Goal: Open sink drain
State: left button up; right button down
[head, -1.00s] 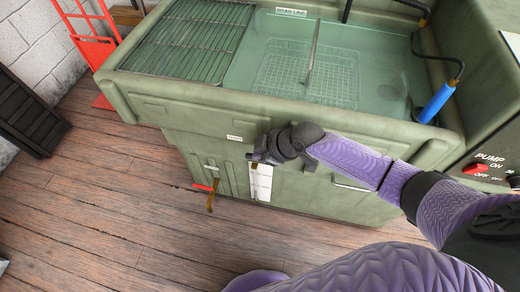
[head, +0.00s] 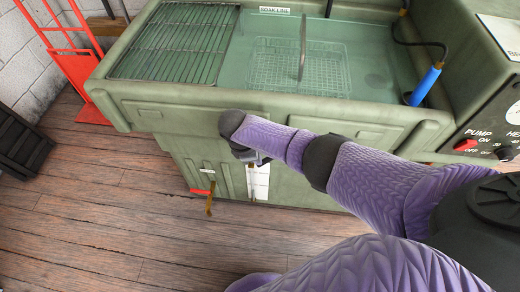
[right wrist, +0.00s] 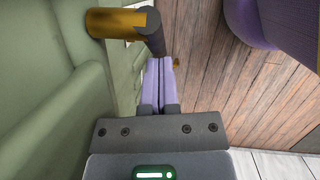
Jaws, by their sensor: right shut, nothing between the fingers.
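The sink is a green parts washer (head: 180,110) filled with clear liquid. On its lower front, a brass drain pipe (head: 210,200) hangs down, with a red piece (head: 201,191) beside it that looks like a valve handle. In the right wrist view a brass fitting (right wrist: 112,22) with a dark grey end stands out from the green wall, just beyond the fingers. My right gripper (right wrist: 160,62) is shut and empty, close to the wall and below that fitting in the picture. In the head view my right gripper (head: 260,160) is mostly hidden behind my forearm. My left gripper is out of view.
A wire rack (head: 180,45) and a mesh basket (head: 300,68) sit in the washer. A red hand truck (head: 80,60) stands left. The wooden floor (head: 100,230) in front is clear.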

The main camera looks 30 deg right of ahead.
jog(key=shift+f+g+h+b, duration=0.45)
jog(key=shift+f+g+h, duration=0.1)
jog(key=shift+h, duration=0.25)
jog(key=shift+s+d+f, duration=0.1)
jog(key=shift+d, duration=0.05)
jog(key=shift+s+d+f, duration=0.2)
jog(key=shift+d+f, duration=0.1)
jog(key=shift+f, duration=0.1)
jog(key=shift+s+d+f, duration=0.1)
jog(key=shift+d, duration=0.05)
